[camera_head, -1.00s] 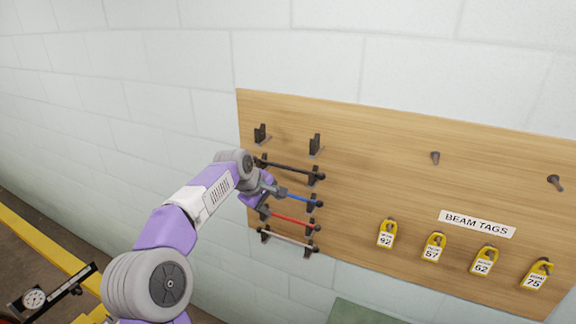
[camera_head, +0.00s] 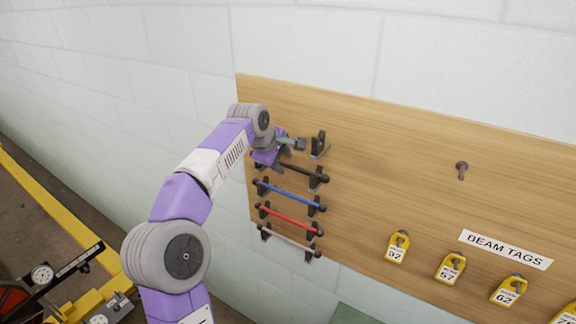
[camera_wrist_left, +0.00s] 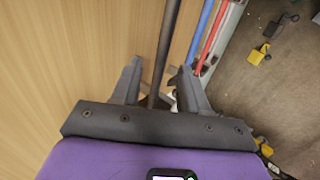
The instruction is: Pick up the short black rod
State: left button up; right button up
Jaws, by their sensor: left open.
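The short black rod (camera_head: 303,169) rests in a pair of dark brackets on the wooden board, above the blue rod. Its left part is hidden behind my left gripper in the head view. My left gripper (camera_head: 296,143) is open and empty, at the black rod and slightly above it in the picture. In the left wrist view, the black rod (camera_wrist_left: 166,45) runs between the spread fingers of the gripper (camera_wrist_left: 160,82) without visible contact. How deep it lies between them I cannot tell. My right gripper is out of view.
Below hang a blue rod (camera_head: 288,195), a red rod (camera_head: 289,219) and a pale rod (camera_head: 290,240). An empty bracket (camera_head: 319,145) stands just right of the gripper. Yellow tags (camera_head: 451,268) hang at the right on the wooden board (camera_head: 400,150).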

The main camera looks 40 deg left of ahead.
pick_arm(q)
jog(key=shift+w+a+f, duration=0.15)
jog(key=shift+w+f, duration=0.2)
jog(key=shift+f, duration=0.25)
grip_shut()
jog(key=shift+w+r, duration=0.1)
jog(key=shift+r, duration=0.05)
